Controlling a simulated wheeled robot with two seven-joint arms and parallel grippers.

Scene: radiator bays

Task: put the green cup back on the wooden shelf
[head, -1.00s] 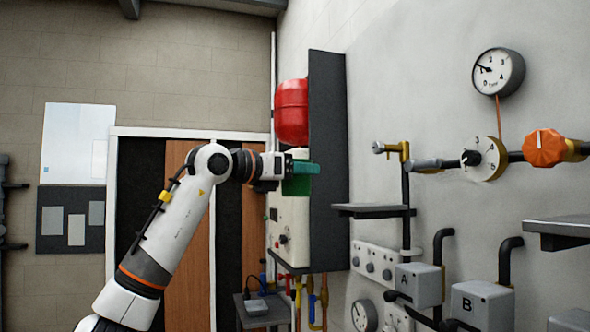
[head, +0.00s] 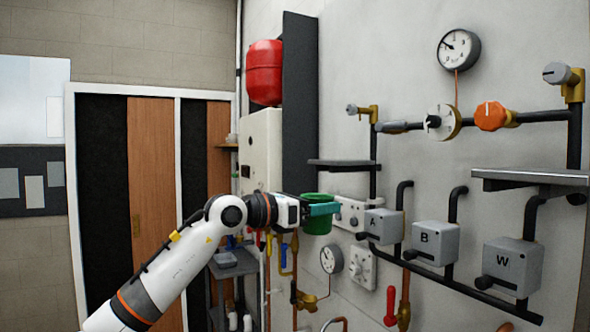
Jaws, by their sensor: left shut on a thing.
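The green cup (head: 317,226) is in the head view, right of the middle of the picture, in front of the grey wall. My left gripper (head: 324,209) is shut on the cup near its rim, and its teal fingers cover part of it. The cup looks about upright and hangs in the air. A small wooden shelf (head: 227,146) shows at the left, between the brown doors and the white boiler, with a small pale thing on it. The shelf is farther left and higher in the picture than the cup. My right gripper is not in view.
A dark ledge (head: 343,164) juts from the wall above the cup. Grey boxes A (head: 383,225), B (head: 436,242) and W (head: 513,266) with pipes line the wall at right. A grey ledge (head: 530,179) is far right. The white boiler (head: 260,150) stands behind my gripper.

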